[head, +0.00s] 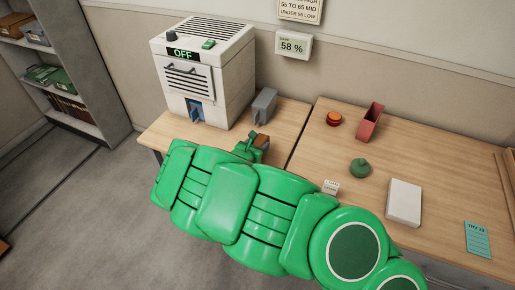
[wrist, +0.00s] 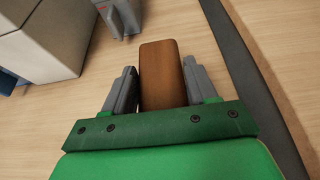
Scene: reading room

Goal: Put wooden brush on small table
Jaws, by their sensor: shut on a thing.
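The wooden brush shows as a brown block (wrist: 163,62) between the fingers of my gripper (wrist: 160,78) in the wrist view. My gripper is shut on it. In the head view my gripper (head: 257,142) is over the small table (head: 285,124) on the left, in front of the white machine, with a bit of the brown brush (head: 263,142) showing. My green arm hides the front of this table. I cannot tell whether the brush touches the tabletop.
A white machine (head: 205,75) reading OFF and a grey holder (head: 264,105) stand behind my gripper. Right of a dark gap is a larger table (head: 300,170) with a red holder (head: 370,121), an orange-red round thing (head: 334,119), a green round thing (head: 360,168) and a white block (head: 404,202).

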